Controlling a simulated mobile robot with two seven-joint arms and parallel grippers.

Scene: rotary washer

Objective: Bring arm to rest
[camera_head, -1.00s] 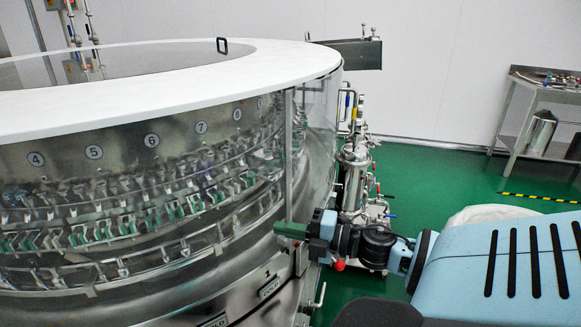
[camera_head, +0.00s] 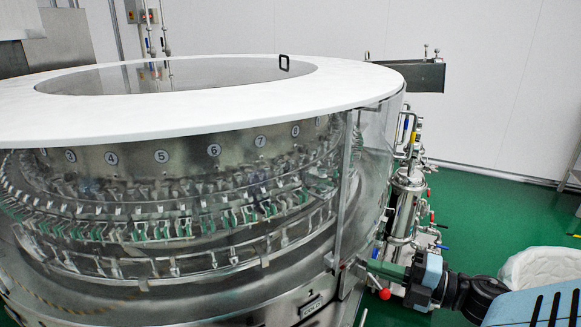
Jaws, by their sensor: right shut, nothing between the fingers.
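My right gripper (camera_head: 372,267) comes in from the lower right on my blue and black arm. Its green fingers are shut and hold nothing. In the picture they overlap the lower right edge of the rotary washer (camera_head: 170,120), near its clear side panel (camera_head: 372,165). I cannot tell whether they touch it. My left gripper is not in view.
A white sack-like thing (camera_head: 545,268) is at the right. Green floor (camera_head: 490,215) lies open behind the arm.

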